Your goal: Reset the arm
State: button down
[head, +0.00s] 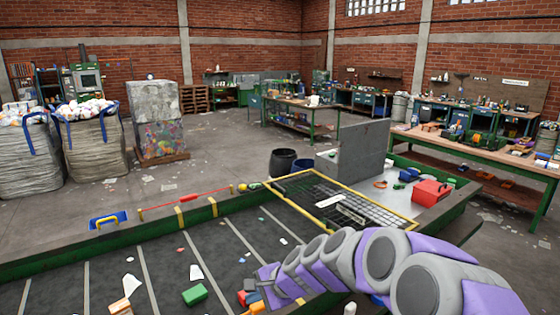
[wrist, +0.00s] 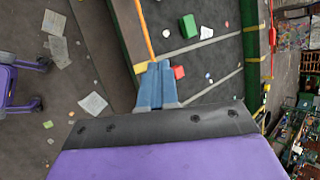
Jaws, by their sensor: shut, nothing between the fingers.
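My purple and grey arm reaches from the lower right of the head view over the dark sorting belt (head: 225,255). In the wrist view my gripper (wrist: 157,76) has its blue fingers together, with nothing between them. A green block (wrist: 187,26) lies farther off on the belt and also shows in the head view (head: 195,294). In the head view the fingertips are hard to tell from the small blocks near them.
A yellow-framed wire grid (head: 340,203) and a red box (head: 431,191) are at the belt's far right end. Blocks and scraps, including an orange block (head: 120,307), lie on the belt. Workbenches (head: 480,150) stand right; filled sacks (head: 90,145) stand left. Open floor lies beyond.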

jog(key=s+d+n+g+h, duration=0.2)
jog(key=s+d, duration=0.4)
jog(key=s, duration=0.6)
jog(key=s+d+n+g+h+b, duration=0.1)
jog(key=s+d+n+h, duration=0.2)
jog(key=s, duration=0.9)
jog(key=s+d+n+g+h+b, duration=0.1)
jog(key=s+d+n, duration=0.4)
jog(key=s+d, duration=0.6)
jog(key=shift+s+d+n+g+h, duration=0.25)
jog(key=shift+s+n+g+h, duration=0.15)
jog(key=shift+s+g+h, duration=0.5)
